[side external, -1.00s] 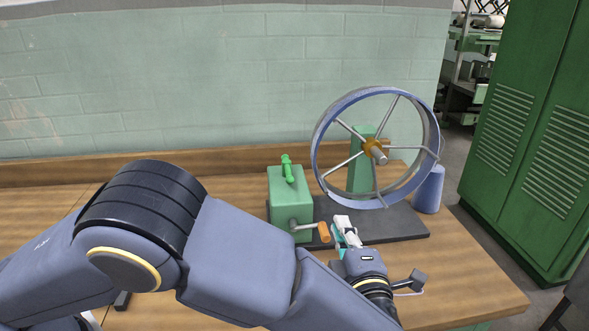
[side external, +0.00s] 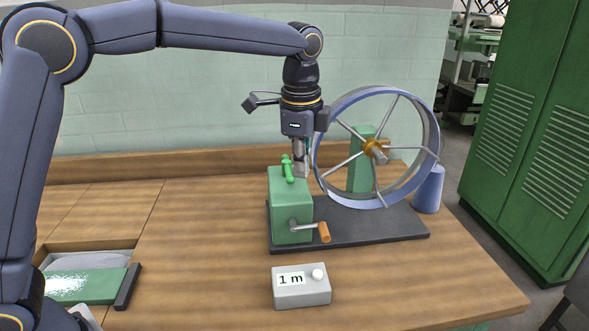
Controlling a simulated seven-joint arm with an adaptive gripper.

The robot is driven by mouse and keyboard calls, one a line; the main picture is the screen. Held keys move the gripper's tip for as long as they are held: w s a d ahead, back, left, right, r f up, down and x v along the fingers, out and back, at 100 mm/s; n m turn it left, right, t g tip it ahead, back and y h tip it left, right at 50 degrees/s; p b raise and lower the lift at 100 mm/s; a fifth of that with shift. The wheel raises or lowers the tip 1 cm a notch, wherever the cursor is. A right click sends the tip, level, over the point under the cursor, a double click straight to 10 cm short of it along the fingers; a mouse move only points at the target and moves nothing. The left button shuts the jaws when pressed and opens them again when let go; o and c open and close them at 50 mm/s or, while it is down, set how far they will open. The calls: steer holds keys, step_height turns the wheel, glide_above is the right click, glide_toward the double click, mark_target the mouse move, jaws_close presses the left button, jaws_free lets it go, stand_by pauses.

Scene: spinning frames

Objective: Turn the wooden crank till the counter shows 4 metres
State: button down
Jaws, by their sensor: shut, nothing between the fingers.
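The crank has a metal arm and a wooden handle (side external: 324,232). It sits on the front of a green box (side external: 291,212), with the handle out to the right. The counter (side external: 302,288) is a small grey box on the table in front, with a white knob, and its display reads "1 m". My gripper (side external: 300,173) is shut and points down at the top of the green box, close to the green lever (side external: 288,169). I cannot tell whether it touches the lever or the box. It is well above and apart from the crank handle.
A large blue spoked wheel (side external: 324,181) stands on the dark base plate (side external: 375,236), close to the right of my gripper. A blue cone (side external: 428,190) stands at the right. The wooden table (side external: 420,290) is clear in front.

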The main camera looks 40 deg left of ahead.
step_height(320, 180, up, 3)
steer(key=w+n+h, duration=0.1)
steer(key=n+h, duration=0.1)
steer(key=n, duration=0.2)
steer(key=t, duration=0.1)
glide_toward(324, 232)
steer(key=shift+n+h, duration=0.3)
steer(key=shift+n, duration=0.1)
steer(key=x, duration=0.7)
steer(key=shift+a+f, duration=0.2)
steer(key=shift+a, duration=0.1)
steer(key=shift+w+d+f+g+y, duration=0.15)
steer(key=shift+f+g+y, duration=0.1)
steer(key=shift+g+y, duration=0.15)
